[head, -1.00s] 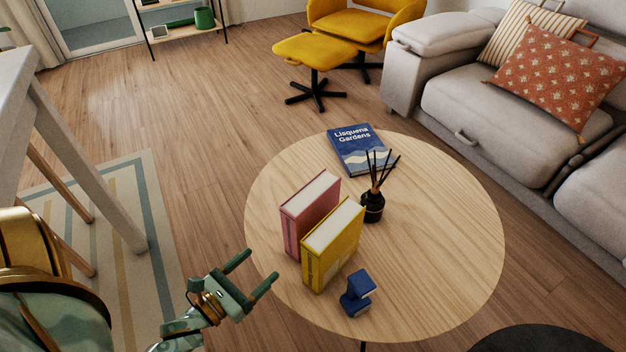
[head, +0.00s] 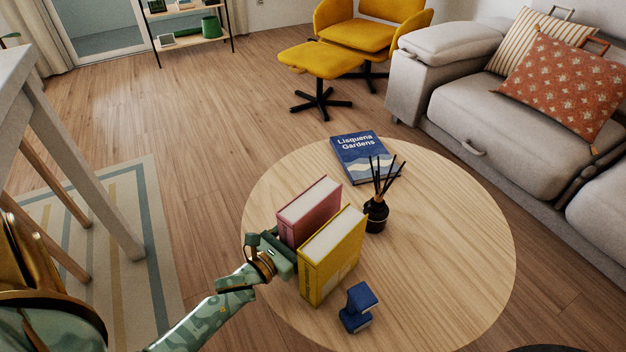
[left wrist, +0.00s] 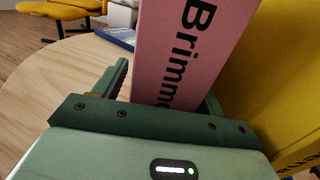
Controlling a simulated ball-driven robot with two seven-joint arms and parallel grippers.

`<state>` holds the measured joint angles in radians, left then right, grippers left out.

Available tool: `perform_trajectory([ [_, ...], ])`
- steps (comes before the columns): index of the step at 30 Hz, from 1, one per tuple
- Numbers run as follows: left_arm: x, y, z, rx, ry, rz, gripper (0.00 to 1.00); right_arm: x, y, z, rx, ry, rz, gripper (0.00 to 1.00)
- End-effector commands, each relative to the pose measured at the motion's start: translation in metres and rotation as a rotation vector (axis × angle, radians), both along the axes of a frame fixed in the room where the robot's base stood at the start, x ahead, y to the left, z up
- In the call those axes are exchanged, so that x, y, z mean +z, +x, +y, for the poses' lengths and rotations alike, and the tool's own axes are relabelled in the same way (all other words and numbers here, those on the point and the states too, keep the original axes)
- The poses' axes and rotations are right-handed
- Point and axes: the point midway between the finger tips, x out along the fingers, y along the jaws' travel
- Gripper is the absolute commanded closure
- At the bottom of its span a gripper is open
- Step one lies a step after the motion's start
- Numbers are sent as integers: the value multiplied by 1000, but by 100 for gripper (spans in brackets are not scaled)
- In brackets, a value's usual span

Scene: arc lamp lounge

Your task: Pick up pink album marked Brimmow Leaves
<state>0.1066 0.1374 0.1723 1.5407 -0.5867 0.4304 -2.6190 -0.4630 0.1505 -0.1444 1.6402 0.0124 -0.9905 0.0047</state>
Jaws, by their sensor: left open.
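The pink album (head: 309,211) stands upright on the round wooden table, beside a yellow album (head: 331,255). In the left wrist view the pink album's spine (left wrist: 184,50) shows the letters "Brimm"; the rest is hidden by my gripper. My left gripper (head: 277,245) is at the pink album's spine end. In the left wrist view its open fingers (left wrist: 165,88) lie one on each side of the pink album, with a gap on the left side. The right finger is in the narrow space by the yellow album (left wrist: 285,85). My right gripper is not in view.
A blue book marked Lisquena Gardens (head: 363,157) lies flat at the table's far edge. A black reed diffuser (head: 376,214) stands right of the albums. A small blue object (head: 358,307) stands in front. The table's right side (head: 450,240) is clear.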

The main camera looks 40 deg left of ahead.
Motion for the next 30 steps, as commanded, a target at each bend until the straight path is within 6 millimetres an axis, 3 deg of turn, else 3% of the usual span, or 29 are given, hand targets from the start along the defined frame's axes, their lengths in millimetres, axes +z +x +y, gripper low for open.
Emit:
perform_trajectory([
  [8, 0, 6, 0, 0, -1, 0, 29, 4, 5, -1, 6, -6, -4, 64],
  [11, 0, 6, 0, 0, -1, 0, 51, 4, 5, -1, 6, -6, -5, 64],
  [16, 0, 6, 0, 0, -1, 0, 99, 4, 5, 0, 6, -6, -5, 64],
  [30, 8, 7, 0, -1, -1, -6, 100, 0, 0, 0, -3, 4, -4, 64],
])
